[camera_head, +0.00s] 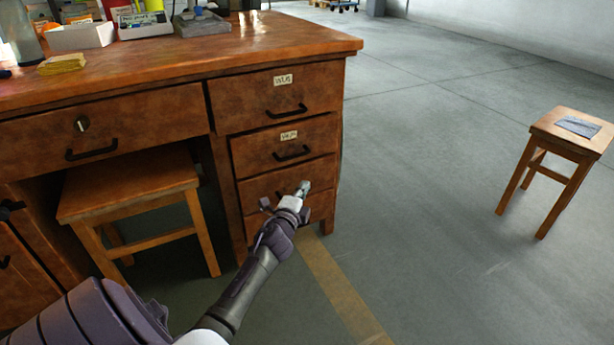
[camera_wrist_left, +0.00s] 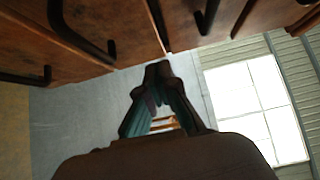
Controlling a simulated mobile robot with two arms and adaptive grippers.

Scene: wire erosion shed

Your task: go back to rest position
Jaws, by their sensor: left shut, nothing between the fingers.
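My left gripper (camera_head: 302,188) is in front of the desk's right-hand drawer stack, near the third drawer (camera_head: 262,190). It also shows in the left wrist view (camera_wrist_left: 158,70), with its fingertips together and nothing between them. Whether it touches the drawer front cannot be told. The arm hides part of the lower drawers. The top drawer (camera_head: 240,101) and the second drawer (camera_head: 255,150) have black handles and white labels and look closed. My right gripper is not in either view.
The wooden desk (camera_head: 290,45) carries boxes, a grey tray and a yellow sponge (camera_head: 62,63). A wooden stool (camera_head: 130,183) stands under the desk. Another stool (camera_head: 558,140) with a blue-grey cloth (camera_head: 579,127) stands at right. The floor (camera_head: 430,180) between desk and right stool is clear.

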